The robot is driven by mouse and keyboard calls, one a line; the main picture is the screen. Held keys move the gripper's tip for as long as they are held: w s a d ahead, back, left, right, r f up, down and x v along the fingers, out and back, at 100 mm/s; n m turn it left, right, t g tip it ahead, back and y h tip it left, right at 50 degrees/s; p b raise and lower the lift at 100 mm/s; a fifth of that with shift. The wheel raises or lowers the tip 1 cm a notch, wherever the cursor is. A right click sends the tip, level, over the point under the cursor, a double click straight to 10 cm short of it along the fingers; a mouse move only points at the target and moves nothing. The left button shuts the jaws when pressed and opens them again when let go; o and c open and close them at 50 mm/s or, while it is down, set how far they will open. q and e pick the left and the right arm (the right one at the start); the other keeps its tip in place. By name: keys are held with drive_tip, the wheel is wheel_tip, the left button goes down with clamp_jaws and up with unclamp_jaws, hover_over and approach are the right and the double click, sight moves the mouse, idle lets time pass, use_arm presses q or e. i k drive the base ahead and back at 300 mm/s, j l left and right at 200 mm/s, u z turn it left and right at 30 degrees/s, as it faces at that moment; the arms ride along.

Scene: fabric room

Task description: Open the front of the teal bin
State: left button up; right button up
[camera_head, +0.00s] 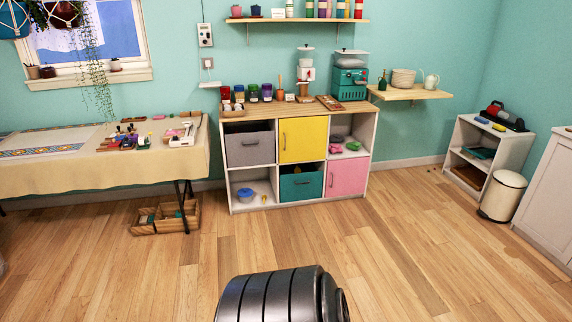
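The teal bin (301,188) sits in the bottom middle compartment of the white cube shelf (233,206) with a wooden top. Its front faces me and looks closed, with a small dark handle in the upper middle. A pale gap shows above its front edge. The yellow door (303,140) is directly above it and the pink door (347,176) is to its right. Neither of my grippers is in view. The shelf is across the room, with open floor before it.
The wooden floor (400,250) in front of the shelf is clear. On the left stands a cloth-covered table (100,170) with a wooden crate (165,218) beneath. On the right are a low white shelf (490,135), a cream trash can (503,195) and a white cabinet (550,195).

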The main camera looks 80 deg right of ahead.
sight(306, 185)
drive_tip(key=z, duration=2.95)
drive_tip(key=i+j, duration=0.15)
drive_tip(key=i, duration=0.35)
drive_tip(key=i+j, duration=0.1)
drive_tip(key=i, duration=0.4)
drive_tip(key=i+j, duration=0.15)
drive_tip(key=i, duration=0.35)
